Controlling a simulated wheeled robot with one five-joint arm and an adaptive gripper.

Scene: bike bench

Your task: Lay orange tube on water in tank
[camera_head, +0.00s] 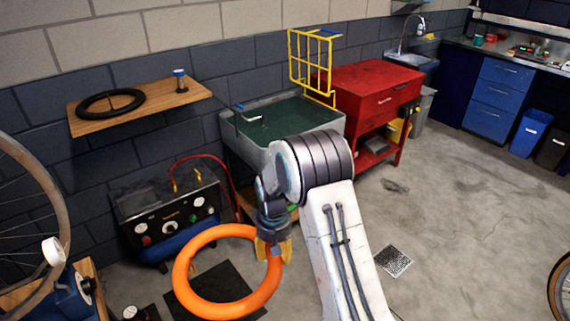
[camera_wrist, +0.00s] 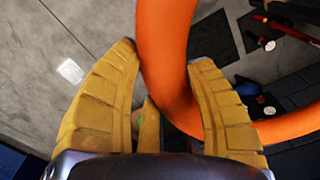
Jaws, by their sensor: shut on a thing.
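The orange tube (camera_head: 186,262) is a thick ring held in the air above the floor in the head view. My gripper (camera_head: 272,249) is shut on the right side of the ring, with its yellow fingers pointing down. The tank (camera_head: 334,124) is a grey basin with dark green water (camera_head: 278,118), behind my arm. My arm hides part of its front and right side. The tube is in front of the tank, to its lower left, and apart from it.
A black and blue compressor (camera_head: 172,214) stands left of the tank. A wooden shelf (camera_head: 150,110) with a black ring is on the wall. A yellow rack (camera_head: 310,62) and red cabinet (camera_head: 375,90) stand right of the tank. A bicycle wheel (camera_head: 62,215) is at left. Floor at right is mostly clear.

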